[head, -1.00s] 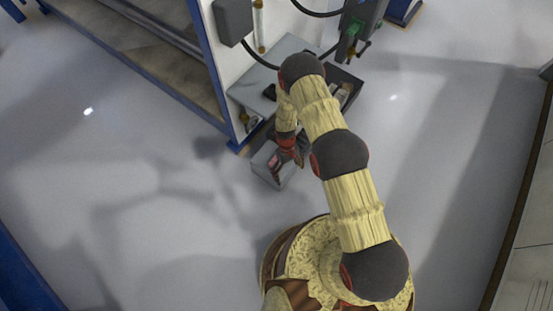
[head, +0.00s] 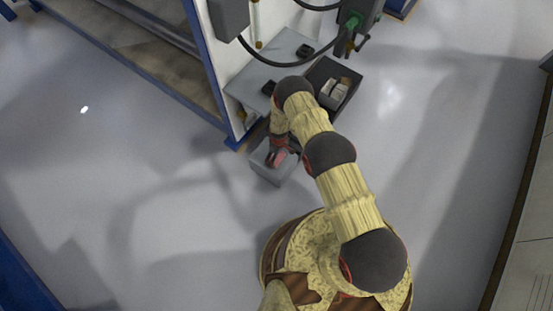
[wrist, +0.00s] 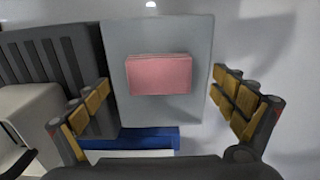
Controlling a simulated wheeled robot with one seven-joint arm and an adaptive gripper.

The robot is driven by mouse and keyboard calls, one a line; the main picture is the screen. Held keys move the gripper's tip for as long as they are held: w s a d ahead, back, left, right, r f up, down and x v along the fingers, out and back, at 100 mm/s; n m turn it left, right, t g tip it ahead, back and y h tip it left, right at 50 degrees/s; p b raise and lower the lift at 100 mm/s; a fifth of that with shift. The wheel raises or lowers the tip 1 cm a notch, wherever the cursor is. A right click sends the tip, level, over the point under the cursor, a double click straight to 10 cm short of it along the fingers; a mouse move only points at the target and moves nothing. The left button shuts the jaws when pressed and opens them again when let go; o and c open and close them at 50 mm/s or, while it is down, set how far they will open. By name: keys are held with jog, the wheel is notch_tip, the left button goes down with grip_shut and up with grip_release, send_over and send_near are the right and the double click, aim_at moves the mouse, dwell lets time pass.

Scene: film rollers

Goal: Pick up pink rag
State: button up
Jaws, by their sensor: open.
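The pink rag (wrist: 159,75) lies as a flat, folded rectangle on a light grey surface (wrist: 195,50) in the wrist view. The rag is apart from both fingers.
A dark bin (head: 350,78) with light objects stands behind my arm. A grey bench top (head: 255,82) and a blue-edged wall panel (head: 213,60) are close to the gripper. A dark ribbed thing (wrist: 50,75) is at left in the wrist view. The floor at left is clear.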

aim_at(279, 158)
notch_tip(279, 158, down, 5)
jog(key=b, duration=0.2)
jog(key=shift+b, duration=0.35)
jog(key=shift+r, duration=0.1)
jog(key=shift+c, duration=0.4)
jog(key=c, duration=1.1)
jog(key=shift+c, duration=0.3)
jog(key=shift+r, duration=0.1)
